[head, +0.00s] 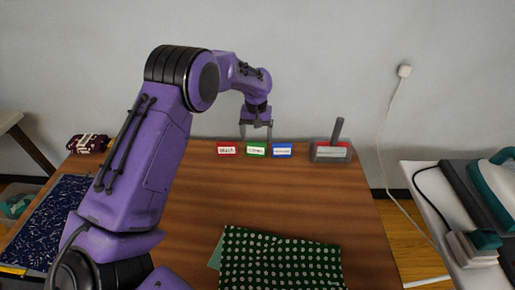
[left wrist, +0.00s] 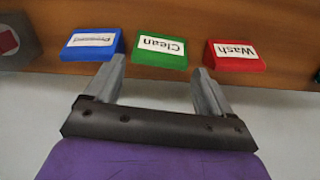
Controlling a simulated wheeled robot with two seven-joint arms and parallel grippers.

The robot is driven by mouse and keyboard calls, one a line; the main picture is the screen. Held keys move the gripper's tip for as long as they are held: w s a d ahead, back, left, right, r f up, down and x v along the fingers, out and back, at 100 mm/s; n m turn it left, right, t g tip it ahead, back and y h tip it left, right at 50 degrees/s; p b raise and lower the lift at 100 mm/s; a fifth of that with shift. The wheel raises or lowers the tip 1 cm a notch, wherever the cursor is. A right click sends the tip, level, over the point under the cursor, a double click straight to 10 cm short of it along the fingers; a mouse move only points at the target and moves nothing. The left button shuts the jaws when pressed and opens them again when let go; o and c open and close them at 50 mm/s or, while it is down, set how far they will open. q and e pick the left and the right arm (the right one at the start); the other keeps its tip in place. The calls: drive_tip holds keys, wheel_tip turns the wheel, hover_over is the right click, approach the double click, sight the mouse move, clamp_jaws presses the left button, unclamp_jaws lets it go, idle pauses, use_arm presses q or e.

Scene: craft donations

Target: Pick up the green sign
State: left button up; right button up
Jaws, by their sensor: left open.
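The green sign (head: 256,151) stands near the back edge of the wooden table, between a red sign (head: 227,150) and a blue sign (head: 282,151). In the left wrist view the green sign (left wrist: 160,50) carries a white label reading "Clean" and lies just beyond the fingertips, about midway between them. My left gripper (head: 256,135) is open and empty, above and close to the green sign. In the left wrist view its two fingers (left wrist: 158,75) are spread apart, pointing toward the signs. My right gripper is in neither view.
A grey holder with a dark upright handle (head: 332,150) stands right of the blue sign. Green dotted cloth (head: 280,262) lies at the front, dark blue patterned cloth (head: 45,222) at the left, and a dark red folded bundle (head: 88,143) at the back left. The middle of the table (head: 300,200) is clear.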

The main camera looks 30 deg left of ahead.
sight(256, 147)
use_arm(q)
wheel_tip(256, 147, down, 4)
drive_tip(key=shift+r, duration=0.1)
drive_tip(key=c, duration=0.7)
